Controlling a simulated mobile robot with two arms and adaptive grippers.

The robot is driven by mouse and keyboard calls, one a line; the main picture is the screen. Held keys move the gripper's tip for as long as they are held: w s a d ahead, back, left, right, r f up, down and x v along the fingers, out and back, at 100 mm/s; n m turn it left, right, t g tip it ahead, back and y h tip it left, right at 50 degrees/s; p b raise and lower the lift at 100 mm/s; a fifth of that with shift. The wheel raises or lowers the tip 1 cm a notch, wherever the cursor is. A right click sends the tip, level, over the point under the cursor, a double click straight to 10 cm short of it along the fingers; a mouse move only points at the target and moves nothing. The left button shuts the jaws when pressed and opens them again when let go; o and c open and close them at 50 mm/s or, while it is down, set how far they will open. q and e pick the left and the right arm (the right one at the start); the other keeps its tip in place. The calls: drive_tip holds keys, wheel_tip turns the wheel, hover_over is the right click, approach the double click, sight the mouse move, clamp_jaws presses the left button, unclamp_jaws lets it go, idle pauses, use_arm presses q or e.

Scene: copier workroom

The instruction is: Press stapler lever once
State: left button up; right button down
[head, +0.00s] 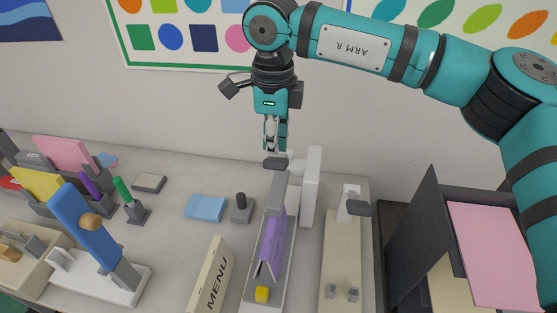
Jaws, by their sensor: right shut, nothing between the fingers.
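The device that looks like the stapler stands at the centre of the table: a long grey tray (250,285) with a white upright (312,185) at its far end. A dark flat pad (274,164), seemingly its lever end, sits beside the upright. A purple folded sheet (270,245) lies in the tray, with a yellow block (262,294) at its near end. My right gripper (275,148) is shut and empty, pointing down right over the dark pad. I cannot tell whether the fingertips touch it. My left gripper is out of view.
A beige device (342,255) with a dark knob stands to the right, then a dark open box with pink paper (495,255). A MENU block (209,283), blue pads (206,207) and a blue-levered device (88,225) stand to the left. The wall is close behind.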

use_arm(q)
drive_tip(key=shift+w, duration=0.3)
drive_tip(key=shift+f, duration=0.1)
use_arm(e)
drive_tip(key=shift+f, duration=0.1)
drive_tip(key=shift+f+b, duration=1.1)
drive_tip(key=shift+f, duration=0.05)
use_arm(q)
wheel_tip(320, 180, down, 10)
drive_tip(key=b, duration=0.8)
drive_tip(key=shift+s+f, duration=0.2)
use_arm(e)
drive_tip(key=s+f, duration=0.3)
drive_tip(key=f, duration=0.4)
drive_tip(key=shift+s+a+f, duration=0.15)
drive_tip(key=shift+a, duration=0.15)
